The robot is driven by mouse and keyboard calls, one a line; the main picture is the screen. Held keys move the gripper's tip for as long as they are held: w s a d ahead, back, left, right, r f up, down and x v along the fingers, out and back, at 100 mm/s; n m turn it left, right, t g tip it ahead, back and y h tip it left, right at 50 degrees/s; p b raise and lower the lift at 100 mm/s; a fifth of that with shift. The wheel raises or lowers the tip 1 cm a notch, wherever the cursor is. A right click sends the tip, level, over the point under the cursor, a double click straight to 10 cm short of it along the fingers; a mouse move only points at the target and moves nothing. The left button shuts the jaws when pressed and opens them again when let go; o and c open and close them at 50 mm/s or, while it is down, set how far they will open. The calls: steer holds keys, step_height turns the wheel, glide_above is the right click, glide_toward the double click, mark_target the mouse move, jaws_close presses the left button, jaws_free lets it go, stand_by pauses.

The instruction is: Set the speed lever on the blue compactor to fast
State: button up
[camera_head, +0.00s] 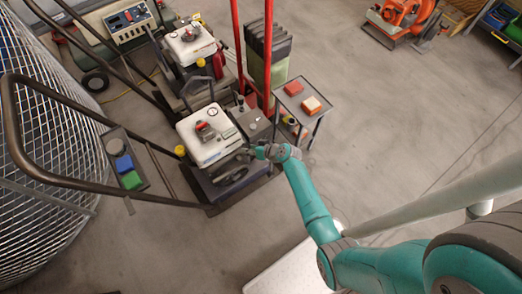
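The compactor (226,181) near the picture's middle has a white engine housing (203,145) with a red part on top, a yellow cap at its left and a dark blue-grey base. Its long dark handle bends to the left.
A second white-engined machine (190,45) stands behind. Red uprights (268,50) and tall grey-green containers (276,72) stand close behind the compactor. A small side table (300,98) holds red blocks. A wire mesh roll (45,150) fills the left. Floor at right is largely clear.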

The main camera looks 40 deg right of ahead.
steer(key=v, duration=0.9)
steer(key=s+a+r+t+h, duration=0.1)
steer(key=s+a+r+h, duration=0.2)
steer(key=s, duration=0.8)
steer(key=s+a+r+h, duration=0.15)
steer(key=s+a, duration=0.25)
steer(key=s, duration=0.6)
steer(key=s+a+r+t, duration=0.1)
steer(key=s+r, duration=0.3)
steer(key=r, duration=0.4)
steer(key=s+r+n+t, duration=0.1)
steer(key=s+r+t, duration=0.1)
steer(key=s+r, duration=0.3)
steer(key=s+a+r+n+t, duration=0.1)
steer(key=s+r, duration=0.3)
steer(key=r, duration=0.8)
steer(key=shift+s+a+r+t+y, duration=0.2)
steer(key=shift+a+r+t+y, duration=0.1)
steer(key=shift+a+r+y, duration=0.1)
